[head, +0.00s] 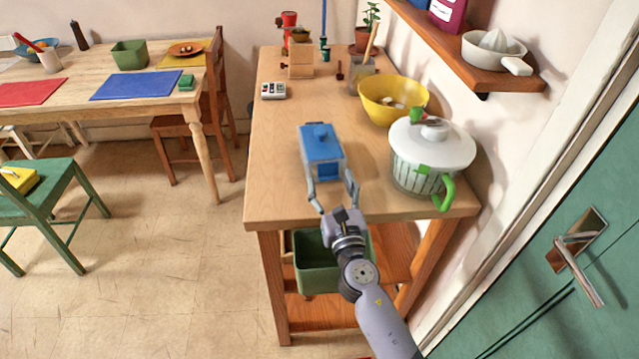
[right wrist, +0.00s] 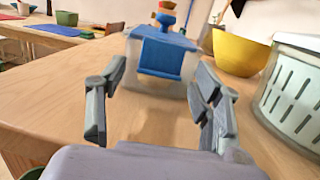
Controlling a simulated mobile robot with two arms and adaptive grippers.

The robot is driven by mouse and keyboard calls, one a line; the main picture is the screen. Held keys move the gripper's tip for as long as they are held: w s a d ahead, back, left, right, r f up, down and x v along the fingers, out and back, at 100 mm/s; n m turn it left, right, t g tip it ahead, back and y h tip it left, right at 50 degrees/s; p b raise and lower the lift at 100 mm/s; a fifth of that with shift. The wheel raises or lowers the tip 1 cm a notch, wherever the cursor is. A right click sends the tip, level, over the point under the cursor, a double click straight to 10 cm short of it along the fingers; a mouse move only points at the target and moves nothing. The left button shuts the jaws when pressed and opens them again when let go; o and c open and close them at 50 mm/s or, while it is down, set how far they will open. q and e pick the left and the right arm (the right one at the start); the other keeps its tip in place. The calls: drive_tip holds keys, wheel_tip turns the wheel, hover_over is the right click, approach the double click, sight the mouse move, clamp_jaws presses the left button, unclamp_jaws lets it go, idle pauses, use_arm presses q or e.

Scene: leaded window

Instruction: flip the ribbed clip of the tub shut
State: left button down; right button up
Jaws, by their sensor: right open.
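The tub (head: 334,180) stands on the wooden worktop, with a blue knobbed lid (head: 318,140). Its blue clip (head: 328,170) is on the side facing me. In the right wrist view the tub body (right wrist: 184,82) is pale and translucent, and the clip (right wrist: 164,58) hangs as a broad flap over its front. I cannot tell whether the clip lies flat against the wall, and its ribs are not clear. My right gripper (head: 331,186) is open and empty at the near side of the tub, its fingers spread (right wrist: 160,88) to either side of the clip. My left gripper is out of view.
A white-lidded basket with green handles (head: 412,178) stands close to the right of the tub, with a yellow bowl (head: 393,98) behind it. A small grey device (head: 273,90) lies back left. The worktop (head: 275,150) is clear left of the tub. A shelf (head: 470,62) overhangs the back right.

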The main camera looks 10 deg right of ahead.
drive_tip(key=shift+s, duration=0.1)
drive_tip(key=s+d+f, duration=0.1)
drive_tip(key=s, duration=1)
drive_tip(key=shift+s, duration=0.35)
